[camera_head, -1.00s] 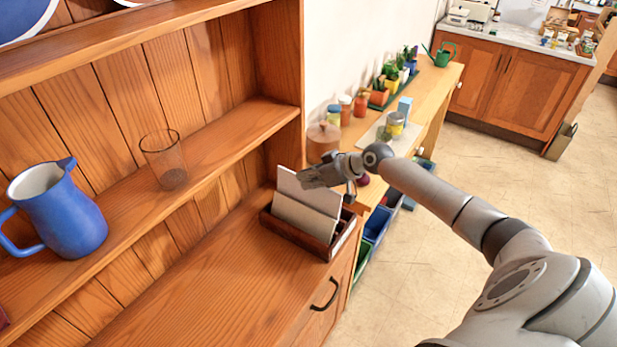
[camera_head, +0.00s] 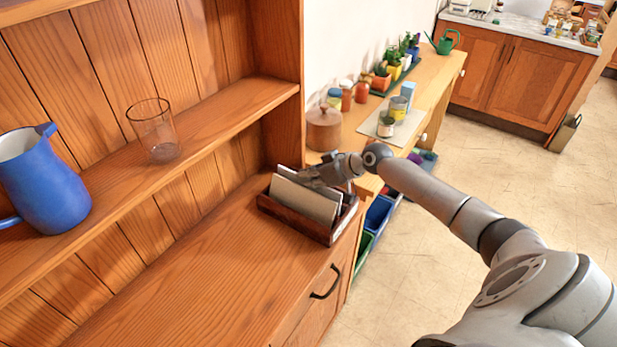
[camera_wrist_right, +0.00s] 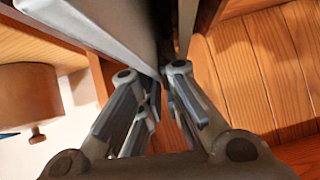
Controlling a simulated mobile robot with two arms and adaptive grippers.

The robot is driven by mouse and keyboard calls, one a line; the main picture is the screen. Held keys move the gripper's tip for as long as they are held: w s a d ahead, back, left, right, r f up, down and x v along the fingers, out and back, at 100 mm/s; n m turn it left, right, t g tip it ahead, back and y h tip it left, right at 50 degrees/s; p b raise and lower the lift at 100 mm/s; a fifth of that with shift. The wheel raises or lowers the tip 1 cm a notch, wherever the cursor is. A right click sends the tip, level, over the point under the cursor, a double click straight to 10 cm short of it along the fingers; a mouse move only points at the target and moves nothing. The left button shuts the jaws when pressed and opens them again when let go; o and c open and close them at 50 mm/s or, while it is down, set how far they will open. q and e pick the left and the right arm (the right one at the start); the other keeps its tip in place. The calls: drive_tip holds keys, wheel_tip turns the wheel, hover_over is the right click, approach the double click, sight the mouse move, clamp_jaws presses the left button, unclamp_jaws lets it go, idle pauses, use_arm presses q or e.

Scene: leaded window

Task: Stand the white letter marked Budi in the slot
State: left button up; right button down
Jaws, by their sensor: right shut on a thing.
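The dark wooden letter rack (camera_head: 295,225) stands on the dresser's counter at its right end. A pale letter (camera_head: 302,202) stands in its front part, leaning back. Behind it, the top edge of the white letter (camera_head: 286,171) shows; most of it is hidden. My right gripper (camera_head: 308,177) is over the rack, shut on the white letter. In the right wrist view, the fingers (camera_wrist_right: 155,88) are close together and a pale flat sheet (camera_wrist_right: 100,25) fills the upper left. No name is readable. My left gripper is not in view.
A blue jug (camera_head: 42,185) and a glass (camera_head: 155,130) stand on the shelf above the counter. The counter (camera_head: 190,275) left of the rack is clear. A wooden pot (camera_head: 323,130) and several jars stand on the side table at the right.

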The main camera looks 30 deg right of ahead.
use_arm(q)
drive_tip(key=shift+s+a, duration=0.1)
use_arm(e)
drive_tip(key=c, duration=1.5)
unclamp_jaws()
drive_tip(key=shift+c, duration=0.2)
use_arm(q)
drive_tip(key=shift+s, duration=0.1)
use_arm(e)
drive_tip(key=shift+s, duration=0.1)
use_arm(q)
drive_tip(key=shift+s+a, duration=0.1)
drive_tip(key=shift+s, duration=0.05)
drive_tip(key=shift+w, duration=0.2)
use_arm(e)
drive_tip(key=v, duration=0.8)
drive_tip(key=shift+r, duration=0.15)
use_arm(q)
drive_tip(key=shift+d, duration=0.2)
